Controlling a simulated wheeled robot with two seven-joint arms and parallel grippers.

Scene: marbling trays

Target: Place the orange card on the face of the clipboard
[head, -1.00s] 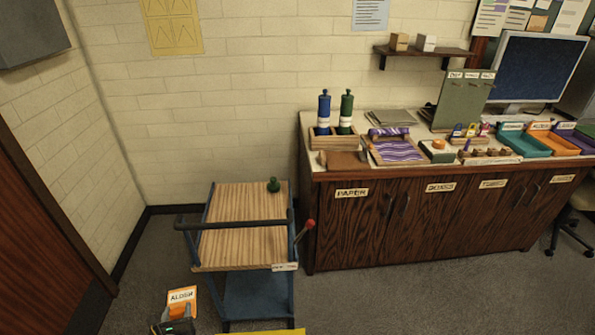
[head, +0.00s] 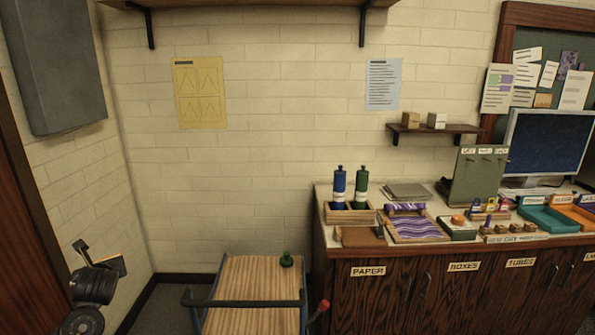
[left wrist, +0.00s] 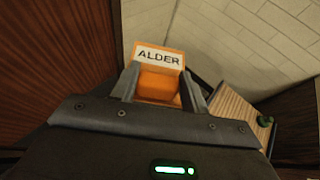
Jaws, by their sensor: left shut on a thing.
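The orange card (left wrist: 160,82) has a white label reading ALDER and is between the fingers of my left gripper (left wrist: 158,92) in the left wrist view. The card is held in the air, clear of the trolley. I cannot pick out the clipboard with certainty. An upright grey-green board (head: 474,178) with small labels stands on the counter. My right gripper is not in view.
A wood-topped trolley (head: 255,308) with a green knob (head: 286,259) stands right of my left gripper. The dark wood counter (head: 385,305) at right holds bottles, purple patterned paper and coloured trays. A grey box (head: 52,65) hangs on the left wall.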

